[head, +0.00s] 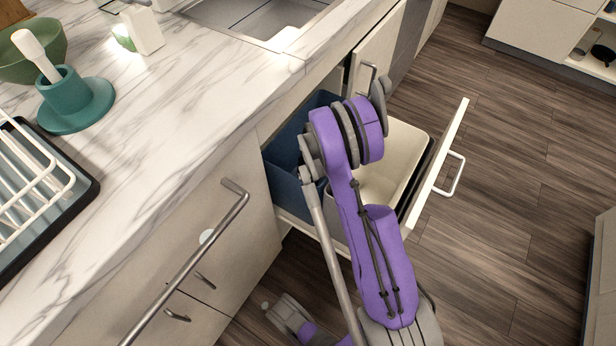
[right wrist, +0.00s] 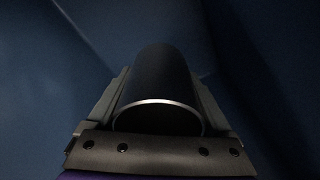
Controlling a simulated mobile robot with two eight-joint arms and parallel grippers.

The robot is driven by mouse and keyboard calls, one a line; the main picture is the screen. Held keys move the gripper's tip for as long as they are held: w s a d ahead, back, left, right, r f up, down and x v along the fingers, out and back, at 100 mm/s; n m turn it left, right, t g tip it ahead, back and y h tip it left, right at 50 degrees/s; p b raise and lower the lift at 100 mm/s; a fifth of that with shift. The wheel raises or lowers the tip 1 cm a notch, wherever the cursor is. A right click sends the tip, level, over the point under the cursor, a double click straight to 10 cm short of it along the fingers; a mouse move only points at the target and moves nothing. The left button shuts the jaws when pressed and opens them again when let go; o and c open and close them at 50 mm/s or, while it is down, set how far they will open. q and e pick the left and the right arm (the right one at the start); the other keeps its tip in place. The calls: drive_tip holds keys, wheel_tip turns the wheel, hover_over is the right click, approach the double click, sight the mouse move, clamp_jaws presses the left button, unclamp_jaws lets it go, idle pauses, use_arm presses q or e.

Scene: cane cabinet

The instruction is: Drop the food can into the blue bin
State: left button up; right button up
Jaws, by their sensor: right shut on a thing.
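The food can (right wrist: 160,85) is a dark cylinder with a pale rim in the right wrist view. My right gripper (right wrist: 160,95) is shut on it, with a finger on each side. Dark blue walls surround the can there. In the head view the blue bin (head: 283,178) stands in the pulled-out drawer under the counter. My purple right arm reaches over the drawer, and its gripper and the can are hidden there. A grey and purple part low in the head view looks like my left gripper (head: 288,314); its jaw opening is unclear.
A cream bin (head: 405,150) stands beside the blue bin in the open drawer (head: 440,160). The marble counter (head: 170,110) holds a dish rack (head: 25,190), a teal holder (head: 78,105) and a green bowl (head: 35,60). Wooden floor is clear at right.

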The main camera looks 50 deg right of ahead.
drive_tip(key=shift+w+d+f+b, duration=0.35)
drive_tip(key=shift+w+d+f, duration=0.25)
drive_tip(key=shift+d, duration=0.2)
drive_tip(key=shift+f, duration=0.1)
drive_tip(key=shift+f+b, duration=0.4)
drive_tip(key=shift+f, duration=0.15)
drive_tip(key=o, duration=1.3)
drive_tip(key=r+p, duration=0.1)
drive_tip(key=r, duration=0.3)
drive_tip(key=r+p, duration=0.1)
drive_tip(key=r, duration=0.4)
drive_tip(key=s+d+r+p, duration=0.1)
drive_tip(key=r+p, duration=0.1)
drive_tip(key=r, duration=0.2)
drive_tip(key=shift+d+r, duration=0.1)
drive_tip(key=shift+r, duration=0.05)
drive_tip(key=shift+w, duration=0.1)
